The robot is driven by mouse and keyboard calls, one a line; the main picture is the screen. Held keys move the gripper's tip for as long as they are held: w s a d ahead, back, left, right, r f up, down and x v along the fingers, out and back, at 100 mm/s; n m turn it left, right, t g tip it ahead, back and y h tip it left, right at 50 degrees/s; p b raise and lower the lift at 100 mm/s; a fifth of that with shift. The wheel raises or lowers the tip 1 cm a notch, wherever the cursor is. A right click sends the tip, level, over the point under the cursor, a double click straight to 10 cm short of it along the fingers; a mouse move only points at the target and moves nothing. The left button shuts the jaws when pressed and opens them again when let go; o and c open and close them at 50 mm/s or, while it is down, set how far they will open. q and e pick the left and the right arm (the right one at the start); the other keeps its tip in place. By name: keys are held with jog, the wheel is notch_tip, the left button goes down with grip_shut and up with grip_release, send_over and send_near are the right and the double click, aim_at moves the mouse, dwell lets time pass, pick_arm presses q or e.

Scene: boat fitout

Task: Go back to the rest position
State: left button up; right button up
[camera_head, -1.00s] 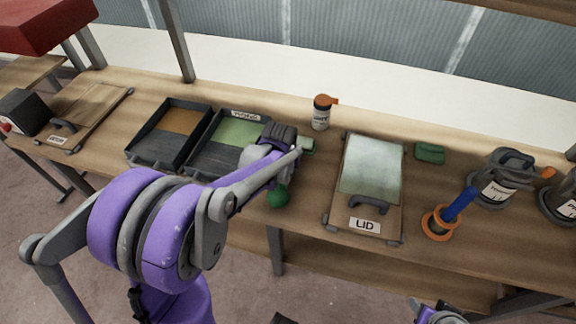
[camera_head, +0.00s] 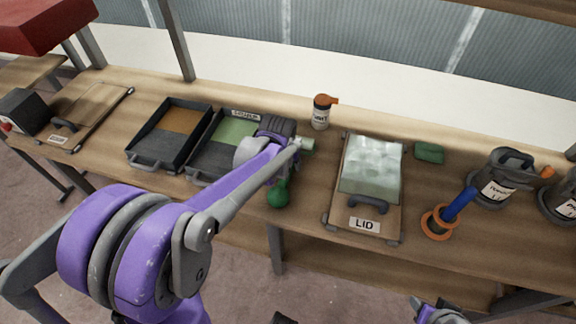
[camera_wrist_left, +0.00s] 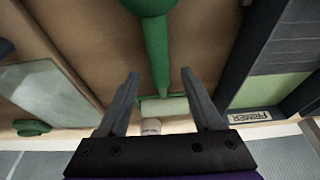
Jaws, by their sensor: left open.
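My left gripper (camera_wrist_left: 160,74) is open, its two fingers apart with nothing gripped between them in the left wrist view. In the head view it is mostly hidden by my purple arm, above the bench beside the primer tray. A green roller lies on the bench under it. Its green handle (camera_wrist_left: 156,50) and pale sleeve (camera_wrist_left: 165,106) show in the left wrist view; its round green end (camera_head: 278,197) shows in the head view. My right gripper (camera_head: 438,314) is only partly in view at the bottom edge, its jaws unclear.
The primer tray (camera_head: 200,180) and another dark tray (camera_head: 150,165) stand left on the bench. The board marked LID (camera_head: 390,225) lies to the right, with an orange-capped bottle (camera_head: 320,115) behind. A blue-handled tool (camera_head: 458,205) and dark cans (camera_head: 495,190) stand farther right.

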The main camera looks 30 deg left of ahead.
pick_arm(q)
jog(key=a+v, duration=0.1)
jog(key=v, duration=0.6)
jog(key=s+d+m+t+p, duration=0.1)
jog(key=s+d, duration=0.4)
jog(key=s, duration=0.3)
jog(key=s+d+f+m+h+p, duration=0.1)
jog(key=s+d, duration=0.4)
jog(key=s, duration=0.4)
jog(key=shift+f+m+t, duration=0.15)
jog(key=shift+m+t, duration=0.15)
jog(key=shift+t, duration=0.1)
jog(key=shift+s+d, duration=0.1)
